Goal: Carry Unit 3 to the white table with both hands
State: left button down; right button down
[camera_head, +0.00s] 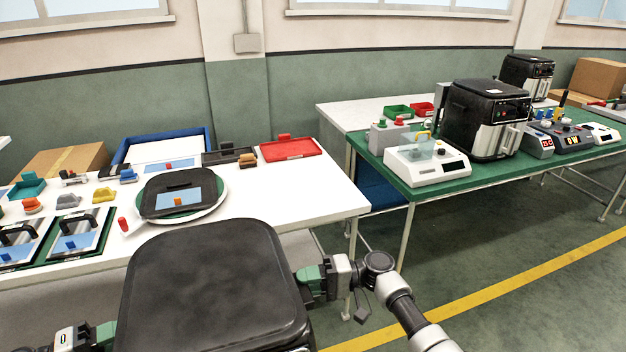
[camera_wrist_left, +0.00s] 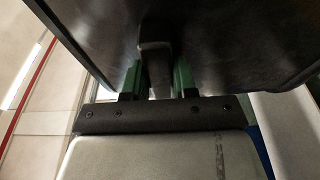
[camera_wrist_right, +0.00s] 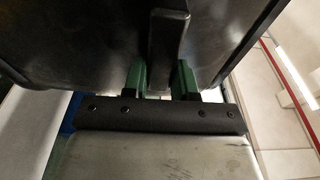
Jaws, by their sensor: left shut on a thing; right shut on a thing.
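Unit 3, a black air-fryer-like box with a flat dark top (camera_head: 215,285), is held between my two grippers, close in front of me. My right gripper (camera_head: 318,282) is shut on its right side; the right wrist view shows green fingers (camera_wrist_right: 163,80) on either side of a black handle (camera_wrist_right: 168,40). My left gripper (camera_head: 95,338) is at its lower left, partly cut off by the frame; in the left wrist view its green fingers (camera_wrist_left: 157,80) close around a similar handle (camera_wrist_left: 154,45). The white table (camera_head: 300,200) lies just beyond the unit. The unit's lower part is hidden.
The white table holds a round plate with a dark panel (camera_head: 180,194), a red tray (camera_head: 290,149), a blue-edged tray (camera_head: 160,140) and several small parts at the left. The table's right front corner is clear.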

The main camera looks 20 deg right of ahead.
aim_at(299, 186)
jog(key=i+l, duration=0.15)
jog(key=l, duration=0.25)
jog(key=i+l, duration=0.15)
jog(key=l, duration=0.25)
jog(key=i+l, duration=0.1)
jog(key=l, duration=0.25)
jog(key=i+l, duration=0.15)
jog(key=l, duration=0.25)
